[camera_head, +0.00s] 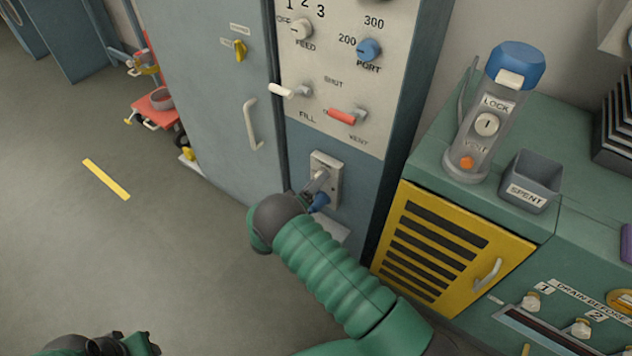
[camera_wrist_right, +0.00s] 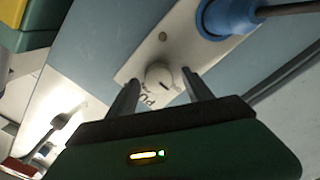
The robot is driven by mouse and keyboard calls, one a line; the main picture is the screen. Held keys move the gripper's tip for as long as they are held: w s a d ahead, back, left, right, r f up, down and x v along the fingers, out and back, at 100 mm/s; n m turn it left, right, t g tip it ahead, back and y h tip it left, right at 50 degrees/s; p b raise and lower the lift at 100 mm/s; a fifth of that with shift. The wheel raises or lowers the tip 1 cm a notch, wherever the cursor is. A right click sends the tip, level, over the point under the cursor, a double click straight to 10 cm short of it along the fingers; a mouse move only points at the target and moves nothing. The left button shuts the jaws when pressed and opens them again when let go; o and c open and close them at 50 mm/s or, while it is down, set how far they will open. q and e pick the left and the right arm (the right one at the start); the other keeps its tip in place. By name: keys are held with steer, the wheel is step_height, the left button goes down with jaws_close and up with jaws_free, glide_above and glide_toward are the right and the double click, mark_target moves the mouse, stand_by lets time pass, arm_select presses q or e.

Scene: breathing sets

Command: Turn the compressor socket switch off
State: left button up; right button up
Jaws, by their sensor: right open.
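A pale socket plate (camera_head: 331,167) is on the blue panel below the control board. In the right wrist view the plate (camera_wrist_right: 178,38) carries a round white switch knob (camera_wrist_right: 160,75) with a dark mark, partly hidden lettering beside it, and a blue plug (camera_wrist_right: 228,14) with a dark cable. The blue plug also shows in the head view (camera_head: 318,203). My right gripper (camera_head: 319,183) is at the plate; in its wrist view the open fingers (camera_wrist_right: 160,88) stand either side of the knob. Contact cannot be told. My left gripper (camera_head: 110,346) is partly visible at the bottom left; its jaws are unclear.
Above the socket is a control board (camera_head: 345,90) with knobs and levers. A grey cabinet door (camera_head: 215,95) stands left. A yellow louvred door (camera_head: 450,245) is right, below a green counter with a blue-capped canister (camera_head: 490,115) and a grey SPENT bin (camera_head: 530,180). The left floor is mostly clear.

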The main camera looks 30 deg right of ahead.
steer(key=p+v, duration=0.2)
steer(key=v, duration=1.4)
steer(key=shift+a, duration=0.4)
steer(key=shift+f, duration=0.1)
steer(key=w+a+r+n+t+y, duration=0.1)
steer(key=w+a+r+t+y, duration=0.1)
steer(key=w+r+y, duration=0.3)
steer(key=w+a+r+t+y, duration=0.2)
steer(key=w+r+t+y, duration=0.1)
steer(key=w+y, duration=0.3)
steer(key=s+d+r+g+y, duration=0.1)
steer(key=s+g+y, duration=0.15)
steer(key=s, duration=0.75)
steer(key=s+d+r+n+g+y, duration=0.1)
steer(key=s+g, duration=0.3)
steer(key=s, duration=0.5)
steer(key=s+d+r+g+y, duration=0.1)
steer(key=s+g+y, duration=0.15)
steer(key=s, duration=0.75)
step_height(320, 180, up, 20)
steer(key=p, duration=1.9)
steer(key=shift+f, duration=0.2)
